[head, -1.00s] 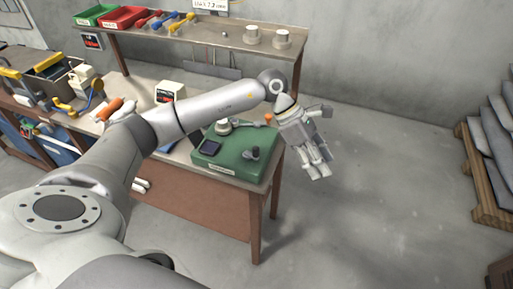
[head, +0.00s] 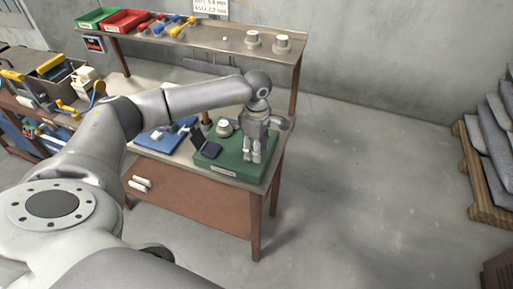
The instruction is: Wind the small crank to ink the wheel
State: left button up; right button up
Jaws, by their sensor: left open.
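A green block-like device (head: 223,172) with a label on its front edge sits at the right end of the workbench. On it are a whitish round wheel-like part (head: 225,128) and a dark square pad (head: 211,150), with a dark flap (head: 198,139) standing up beside the pad. My left gripper (head: 253,158) is open and points down over the right part of the device. The gripper covers the spot where a dark knob, possibly the small crank, stood. I cannot tell whether the fingers are around it or touching it. My right gripper is not in view.
A blue fixture (head: 170,135) stands left of the device. A wooden pallet (head: 487,204) is at the far right. The floor between is clear.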

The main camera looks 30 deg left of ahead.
pick_arm(q)
jog(key=shift+f, duration=0.95)
jog(key=shift+c, duration=0.3)
grip_shut()
